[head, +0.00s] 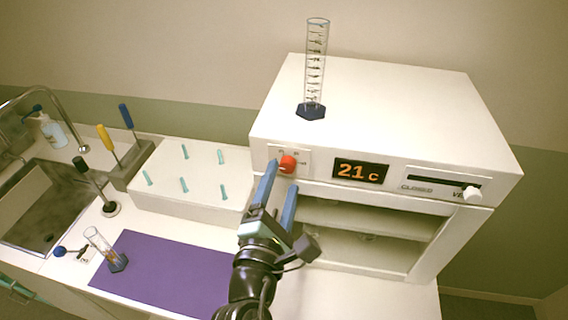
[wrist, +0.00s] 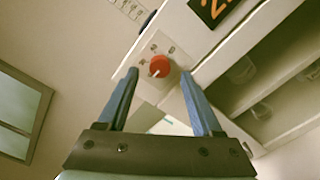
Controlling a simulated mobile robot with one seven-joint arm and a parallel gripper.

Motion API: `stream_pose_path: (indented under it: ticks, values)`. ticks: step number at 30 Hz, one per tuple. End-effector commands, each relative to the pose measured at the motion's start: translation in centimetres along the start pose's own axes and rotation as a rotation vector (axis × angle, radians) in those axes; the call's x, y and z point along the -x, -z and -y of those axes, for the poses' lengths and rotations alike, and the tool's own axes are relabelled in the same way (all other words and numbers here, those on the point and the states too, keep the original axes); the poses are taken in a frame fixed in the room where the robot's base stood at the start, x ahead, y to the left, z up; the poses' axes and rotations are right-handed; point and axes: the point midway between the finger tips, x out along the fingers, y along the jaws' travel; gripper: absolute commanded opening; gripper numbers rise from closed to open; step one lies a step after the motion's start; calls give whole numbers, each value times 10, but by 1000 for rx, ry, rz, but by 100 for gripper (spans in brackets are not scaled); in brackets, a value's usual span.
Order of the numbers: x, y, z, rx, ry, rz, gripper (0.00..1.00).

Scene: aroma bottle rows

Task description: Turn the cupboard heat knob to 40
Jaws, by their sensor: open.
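The red heat knob (head: 288,164) sits on a pale dial plate at the front left of the white cupboard (head: 400,110). The orange display (head: 360,171) beside it reads 21 C. In the wrist view the knob (wrist: 160,66) shows a pale pointer line, and the dial marks around it are too small to read. My gripper (head: 281,190) is in front of the cupboard, just below the knob. Its two blue fingers are apart and empty. In the wrist view the knob appears beyond and between the fingertips (wrist: 158,80); I see no contact.
A graduated cylinder (head: 315,70) stands on the cupboard top. A vent slider (head: 472,194) is at the cupboard's right, above an open shelf space. A white block with teal pegs (head: 190,190), a purple mat (head: 170,275) and a sink (head: 50,200) lie to the left.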

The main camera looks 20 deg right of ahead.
Motion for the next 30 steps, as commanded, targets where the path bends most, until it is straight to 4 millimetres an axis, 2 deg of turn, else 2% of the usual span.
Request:
stream_pose_path:
  ticks: [1,6,17,20,28,30]
  values:
    - [-8,-2,-2,0,1,2,67]
    - [-24,-1,-1,0,0,1,67]
    - [-29,0,0,-1,0,0,67]
    - [-29,0,0,-1,0,0,52]
    - [-28,0,0,-1,0,0,4]
    - [-28,0,0,-1,0,0,0]
